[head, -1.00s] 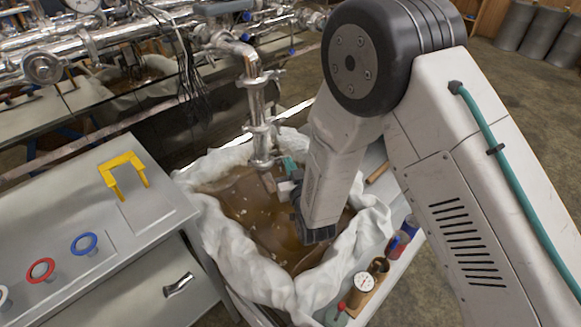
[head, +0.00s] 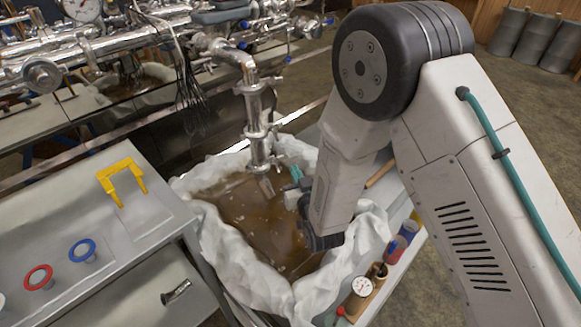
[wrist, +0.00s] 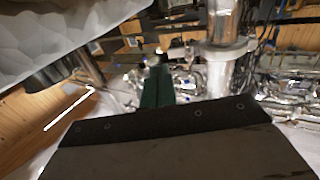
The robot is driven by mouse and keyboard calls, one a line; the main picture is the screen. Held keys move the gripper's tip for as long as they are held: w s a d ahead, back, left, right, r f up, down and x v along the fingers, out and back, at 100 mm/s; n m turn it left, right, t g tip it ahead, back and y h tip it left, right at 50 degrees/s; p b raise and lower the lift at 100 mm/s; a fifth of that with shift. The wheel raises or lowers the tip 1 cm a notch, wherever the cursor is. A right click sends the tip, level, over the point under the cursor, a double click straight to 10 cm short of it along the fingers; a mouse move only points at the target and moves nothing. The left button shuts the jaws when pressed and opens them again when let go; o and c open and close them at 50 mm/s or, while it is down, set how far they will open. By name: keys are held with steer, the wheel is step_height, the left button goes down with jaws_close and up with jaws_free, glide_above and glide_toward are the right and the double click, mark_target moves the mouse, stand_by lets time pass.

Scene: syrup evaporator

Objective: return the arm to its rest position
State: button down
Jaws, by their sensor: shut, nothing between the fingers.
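My gripper (head: 292,172) is over the cloth-lined vat of brown liquid, just right of the vertical steel pipe's lower end (head: 259,152). In the wrist view its teal fingers (wrist: 158,88) stand together beyond a dark plate, with nothing seen between them. My arm is bent, with its forearm hanging down over the right part of the vat. Part of the gripper is hidden behind the forearm in the head view.
The vat's white cloth lining (head: 222,235) bunches around its rim. A grey cabinet at left has a yellow handle (head: 122,180), a red ring (head: 38,277) and a blue ring (head: 83,250). Steel pipes cross the back.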

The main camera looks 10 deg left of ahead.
steer(key=s+d, duration=0.6)
steer(key=d, duration=0.1)
steer(key=w+d+r+m+g+h, duration=0.2)
steer(key=w+d+r+h, duration=0.1)
steer(key=w+d+r, duration=0.4)
steer(key=s+d+r+m+g+h, duration=0.1)
steer(key=s+d+r+g+h, duration=0.25)
steer(key=d+r, duration=0.5)
steer(key=s+d+r+m+g+h, duration=0.1)
steer(key=s+d+r+g, duration=0.2)
steer(key=s+d, duration=0.3)
steer(key=s+d+r+m+g, duration=0.1)
steer(key=s+d+r, duration=0.3)
steer(key=s, duration=0.9)
steer(key=s+d+r+m+g+h, duration=0.1)
steer(key=s+d+r+g, duration=0.3)
steer(key=s+d, duration=0.3)
steer(key=s, duration=0.3)
steer(key=shift+d+g+h, duration=0.35)
steer(key=c, duration=2.1)
jaws_free()
steer(key=shift+c, duration=0.2)
